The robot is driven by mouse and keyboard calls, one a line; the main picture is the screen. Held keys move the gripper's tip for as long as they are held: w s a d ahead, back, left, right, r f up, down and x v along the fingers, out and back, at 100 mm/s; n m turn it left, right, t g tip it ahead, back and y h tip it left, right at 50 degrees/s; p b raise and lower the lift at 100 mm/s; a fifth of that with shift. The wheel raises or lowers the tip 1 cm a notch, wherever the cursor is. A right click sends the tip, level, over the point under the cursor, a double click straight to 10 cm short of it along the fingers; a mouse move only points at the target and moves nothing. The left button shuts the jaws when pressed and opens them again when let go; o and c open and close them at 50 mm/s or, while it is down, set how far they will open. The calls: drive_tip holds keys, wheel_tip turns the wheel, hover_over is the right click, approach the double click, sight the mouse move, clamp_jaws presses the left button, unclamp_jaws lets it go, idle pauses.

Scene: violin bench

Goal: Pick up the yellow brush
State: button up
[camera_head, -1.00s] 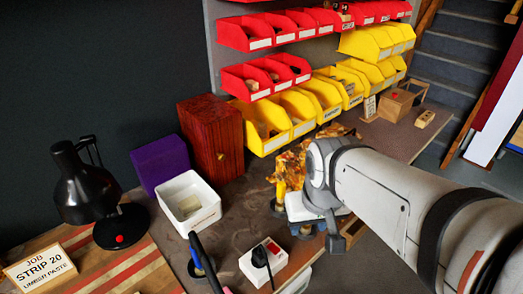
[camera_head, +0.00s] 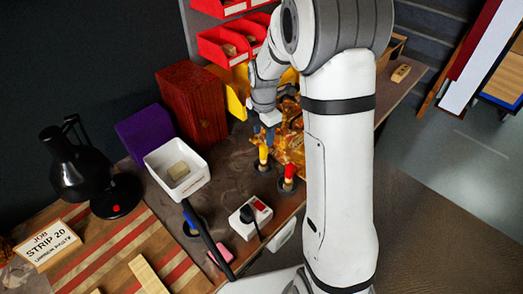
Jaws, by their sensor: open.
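The yellow brush (camera_head: 263,153) stands upright on the bench in a small dark round base. My gripper (camera_head: 268,137) points down just above and slightly right of its yellow top. The fingers look small and dark and the gap between them is hard to see; the gripper is open and holds nothing visible. I cannot tell whether the fingers touch or surround the brush top.
A red-topped brush (camera_head: 289,172) stands close to the right of the yellow one. A blue-topped brush (camera_head: 190,216) stands farther left. A white tray (camera_head: 152,160), a box with a red switch (camera_head: 241,222) and a mottled amber piece (camera_head: 293,122) are nearby.

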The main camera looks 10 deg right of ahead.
sight(263, 145)
drive_tip(key=shift+w+f+n, duration=0.75)
drive_tip(key=shift+f+n, duration=0.05)
drive_tip(key=shift+n, duration=0.1)
drive_tip(key=f, duration=0.2)
drive_tip(key=f+p, duration=0.1)
drive_tip(key=f, duration=0.2)
drive_tip(key=f+p, duration=0.1)
drive_tip(key=f, duration=0.2)
drive_tip(key=shift+w+d, duration=0.25)
drive_tip(key=shift+c, duration=0.4)
clamp_jaws()
wheel_tip(263, 145, up, 10)
drive_tip(key=shift+r+b, duration=0.1)
drive_tip(key=shift+b, duration=0.7)
